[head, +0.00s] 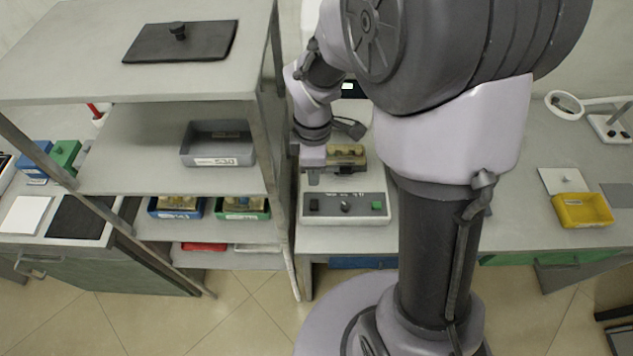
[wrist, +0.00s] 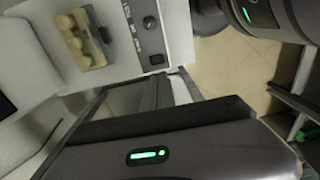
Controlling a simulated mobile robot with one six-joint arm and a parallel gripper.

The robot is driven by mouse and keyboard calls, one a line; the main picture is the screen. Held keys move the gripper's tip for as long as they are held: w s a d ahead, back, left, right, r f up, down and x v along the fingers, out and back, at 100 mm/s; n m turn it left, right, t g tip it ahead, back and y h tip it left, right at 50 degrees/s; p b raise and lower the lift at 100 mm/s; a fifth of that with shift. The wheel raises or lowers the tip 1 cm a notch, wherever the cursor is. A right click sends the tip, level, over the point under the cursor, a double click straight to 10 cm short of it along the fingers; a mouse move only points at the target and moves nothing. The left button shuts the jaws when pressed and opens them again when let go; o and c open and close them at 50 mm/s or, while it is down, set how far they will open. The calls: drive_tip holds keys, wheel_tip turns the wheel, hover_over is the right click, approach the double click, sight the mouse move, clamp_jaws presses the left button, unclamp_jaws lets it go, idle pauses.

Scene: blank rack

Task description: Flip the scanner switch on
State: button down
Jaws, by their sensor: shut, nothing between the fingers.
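The scanner (head: 318,221) is a pale box on the bench in the middle of the head view. Its dark front panel has a black switch (head: 313,205) at the left, a round knob (head: 345,207) in the middle and a green button (head: 377,206) at the right. The scanner's panel shows at the top of the wrist view, with the black switch (wrist: 157,59) and the knob (wrist: 150,22). I cannot tell the switch's position. My gripper (head: 312,178) is shut and empty, over the scanner's left side, behind the switch in the head view. Its fingertips are hard to make out.
A holder with tan pieces (head: 345,155) sits on the scanner. A shelf rack (head: 262,120) stands close at the left, with a grey bin (head: 217,158) and blue and green trays. A yellow bin (head: 583,210) and a magnifier lamp (head: 564,104) are on the right bench.

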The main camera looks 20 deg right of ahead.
sight(314, 207)
wheel_tip(314, 207, up, 3)
drive_tip(key=shift+s+f+p, duration=0.1)
drive_tip(key=shift+f+p, duration=0.05)
drive_tip(key=shift+p, duration=0.15)
drive_tip(key=shift+g, duration=0.7)
wheel_tip(314, 207, down, 14)
drive_tip(key=b, duration=0.8)
drive_tip(key=shift+b, duration=0.35)
